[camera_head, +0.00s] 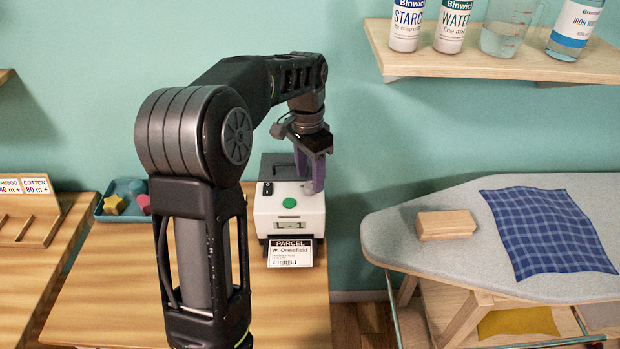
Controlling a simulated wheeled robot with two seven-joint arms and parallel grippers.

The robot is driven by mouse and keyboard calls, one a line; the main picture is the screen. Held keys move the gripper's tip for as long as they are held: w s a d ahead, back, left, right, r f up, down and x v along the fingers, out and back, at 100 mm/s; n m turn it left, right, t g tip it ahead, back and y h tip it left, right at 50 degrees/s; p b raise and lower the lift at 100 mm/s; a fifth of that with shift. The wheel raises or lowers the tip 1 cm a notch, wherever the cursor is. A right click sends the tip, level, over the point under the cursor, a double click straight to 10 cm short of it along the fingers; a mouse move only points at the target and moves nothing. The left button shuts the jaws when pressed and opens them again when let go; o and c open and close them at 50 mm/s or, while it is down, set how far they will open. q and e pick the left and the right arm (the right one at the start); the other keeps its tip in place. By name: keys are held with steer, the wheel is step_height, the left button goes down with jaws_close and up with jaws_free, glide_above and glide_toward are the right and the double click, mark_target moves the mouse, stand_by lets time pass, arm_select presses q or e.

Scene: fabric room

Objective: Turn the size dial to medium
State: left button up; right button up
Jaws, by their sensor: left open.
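A white label printer (270,222) with a dark grey back part stands on the wooden table. Its top has a green button (289,203) and a small black switch (267,188). Its front display (289,225) appears to read "L-1". A parcel label (290,252) sticks out at the front. My left gripper (311,184) has purple fingers and points down over the right side of the printer's top. It is open. A grey round part, perhaps the size dial, shows at its fingertips; its setting and any contact are unclear. My right gripper is out of view.
A blue tray (106,217) with small coloured shapes sits at the table's back left. An ironing board (420,262) with a wooden block (446,225) and blue checked cloth (548,233) stands right. A shelf (490,66) with bottles hangs above it.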

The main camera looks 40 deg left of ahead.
arm_select(q)
steer(key=shift+f, duration=1)
steer(key=shift+c, duration=0.4)
jaws_close()
